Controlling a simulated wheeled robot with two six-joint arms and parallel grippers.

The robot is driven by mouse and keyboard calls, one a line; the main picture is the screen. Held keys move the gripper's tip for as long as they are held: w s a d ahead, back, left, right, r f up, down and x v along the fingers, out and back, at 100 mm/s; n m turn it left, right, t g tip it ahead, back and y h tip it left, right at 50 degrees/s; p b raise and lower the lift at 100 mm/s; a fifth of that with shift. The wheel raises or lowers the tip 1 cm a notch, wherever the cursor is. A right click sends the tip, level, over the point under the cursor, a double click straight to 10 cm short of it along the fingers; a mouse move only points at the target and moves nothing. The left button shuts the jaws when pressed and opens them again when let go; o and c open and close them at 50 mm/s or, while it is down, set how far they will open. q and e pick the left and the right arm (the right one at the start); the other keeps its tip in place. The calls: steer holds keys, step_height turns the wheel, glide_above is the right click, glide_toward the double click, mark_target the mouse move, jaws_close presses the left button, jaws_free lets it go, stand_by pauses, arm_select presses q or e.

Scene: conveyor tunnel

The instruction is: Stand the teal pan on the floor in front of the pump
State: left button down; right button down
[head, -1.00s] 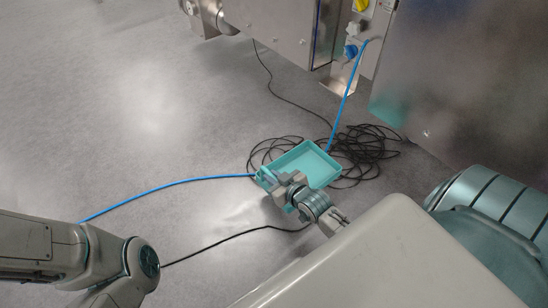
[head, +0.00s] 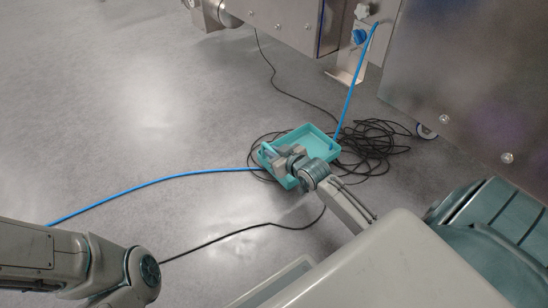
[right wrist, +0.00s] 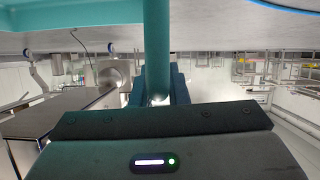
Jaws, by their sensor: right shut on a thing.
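The teal pan (head: 313,139) is a shallow rectangular tray, open side up, near the middle of the head view. My right gripper (head: 272,156) is shut on its left side. In the right wrist view a teal bar of the pan (right wrist: 157,45) runs down between the fingers (right wrist: 158,92), with a wide teal edge above it. I cannot tell whether the pan touches the floor or hangs just above it. My left arm shows at lower left, but its gripper is out of view. I cannot tell which machine is the pump.
Coiled black cable (head: 372,143) lies beside and behind the pan. A blue hose (head: 150,185) reaches the pan's left side; another stretch rises from its right to a blue fitting (head: 360,36). Steel cabinets (head: 460,80) stand at the back and right.

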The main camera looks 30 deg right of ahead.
steer(key=c, duration=1.4)
jaws_free()
steer(key=p+v, duration=0.8)
steer(key=v, duration=0.4)
